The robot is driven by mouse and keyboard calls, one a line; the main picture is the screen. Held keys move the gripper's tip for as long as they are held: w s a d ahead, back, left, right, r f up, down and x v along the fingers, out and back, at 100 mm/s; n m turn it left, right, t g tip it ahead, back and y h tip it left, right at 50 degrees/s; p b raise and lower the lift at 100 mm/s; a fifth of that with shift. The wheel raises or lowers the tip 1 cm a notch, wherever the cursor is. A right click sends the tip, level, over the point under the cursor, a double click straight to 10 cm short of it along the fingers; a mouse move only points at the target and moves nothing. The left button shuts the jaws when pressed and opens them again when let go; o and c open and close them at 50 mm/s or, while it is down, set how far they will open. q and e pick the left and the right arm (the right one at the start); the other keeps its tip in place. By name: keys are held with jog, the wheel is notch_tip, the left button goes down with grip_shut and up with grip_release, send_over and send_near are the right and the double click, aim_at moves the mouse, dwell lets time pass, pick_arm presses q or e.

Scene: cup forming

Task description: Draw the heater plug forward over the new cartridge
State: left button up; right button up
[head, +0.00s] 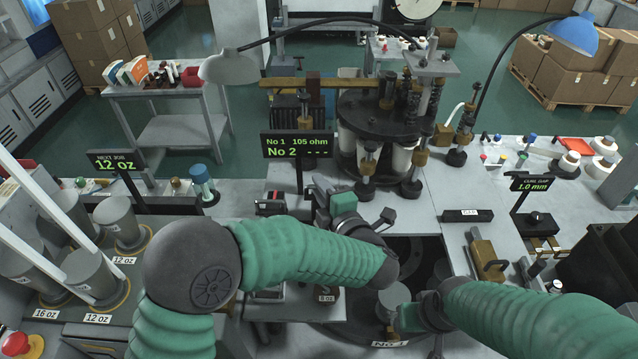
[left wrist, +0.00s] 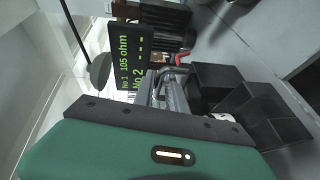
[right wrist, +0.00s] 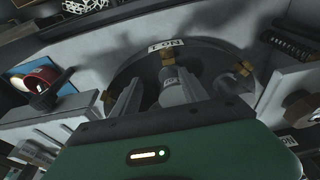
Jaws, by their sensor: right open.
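My left gripper (head: 322,198) is at the bench's front, behind my left forearm, beside a small dark device with a red part (head: 270,204). In the left wrist view its grey fingers (left wrist: 168,92) are close to a bent metal handle (left wrist: 174,72); I cannot tell whether they grip it. My right gripper (head: 394,312) is low over the round dark turntable (head: 432,262). In the right wrist view its open fingers (right wrist: 160,98) are either side of a grey cylinder (right wrist: 171,84), also in the head view (head: 394,296). I cannot identify the heater plug or new cartridge for certain.
A display (head: 298,145) reads No 1 105 ohm, No 2 dashes. A dark round machine (head: 385,110) stands behind. A brass block (head: 487,258) and a black bar (head: 467,215) lie to the right. Grey cylinders (head: 122,220) stand at the left. Clear bench shows at right centre.

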pick_arm(q)
jog(key=shift+s+a+r, duration=0.1)
jog(key=shift+s+r, duration=0.05)
jog(key=shift+s, duration=0.15)
grip_shut()
jog(key=shift+w, duration=0.2)
pick_arm(e)
jog(key=shift+s, duration=0.3)
pick_arm(q)
jog(key=shift+f, duration=0.25)
